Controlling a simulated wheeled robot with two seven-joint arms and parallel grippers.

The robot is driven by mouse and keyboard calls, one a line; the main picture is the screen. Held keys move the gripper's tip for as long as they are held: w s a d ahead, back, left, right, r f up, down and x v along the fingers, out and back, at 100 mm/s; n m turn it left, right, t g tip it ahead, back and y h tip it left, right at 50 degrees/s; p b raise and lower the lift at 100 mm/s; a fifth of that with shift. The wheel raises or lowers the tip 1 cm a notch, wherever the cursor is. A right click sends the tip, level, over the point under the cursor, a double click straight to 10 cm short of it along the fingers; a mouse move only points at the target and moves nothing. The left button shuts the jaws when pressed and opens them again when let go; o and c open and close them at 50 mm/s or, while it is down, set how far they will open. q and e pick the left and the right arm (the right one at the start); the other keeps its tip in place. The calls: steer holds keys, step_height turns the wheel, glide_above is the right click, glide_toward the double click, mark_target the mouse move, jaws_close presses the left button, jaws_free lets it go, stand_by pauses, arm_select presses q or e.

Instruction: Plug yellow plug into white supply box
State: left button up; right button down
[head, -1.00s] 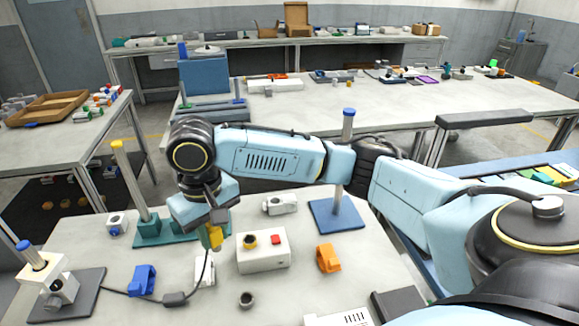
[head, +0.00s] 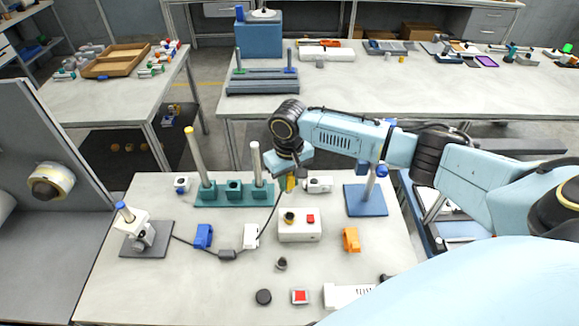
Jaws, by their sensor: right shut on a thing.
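The white supply box (head: 299,232) lies on the near table, with a dark-ringed yellow socket (head: 289,217) and a red button (head: 311,218) on top. My right gripper (head: 290,176) is shut on the yellow plug (head: 290,184). In the picture the plug is just above the box's back edge, apart from the socket; its exact height is hard to judge. A dark cable runs from the plug down to a dark inline block (head: 228,254) and on towards the grey stand (head: 146,240) at left. My left gripper is not in view.
A teal base with posts (head: 235,191) stands behind and left of the box. A white block (head: 251,236), blue clip (head: 203,236), orange clip (head: 351,239) and small dark knob (head: 281,264) lie around it. A blue stand (head: 366,199) is at right.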

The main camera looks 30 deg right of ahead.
steer(key=shift+d+f, duration=0.15)
steer(key=shift+f, duration=0.05)
steer(key=shift+f+b, duration=0.5)
steer(key=shift+b, duration=0.35)
step_height(320, 180, down, 4)
steer(key=b, duration=0.5)
steer(key=shift+f+b, duration=0.5)
steer(key=shift+f, duration=1.65)
steer(key=shift+s+f+b, duration=0.1)
steer(key=shift+f+b, duration=0.5)
steer(key=shift+f, duration=1.4)
steer(key=c, duration=1.1)
jaws_free()
steer(key=shift+r, duration=0.15)
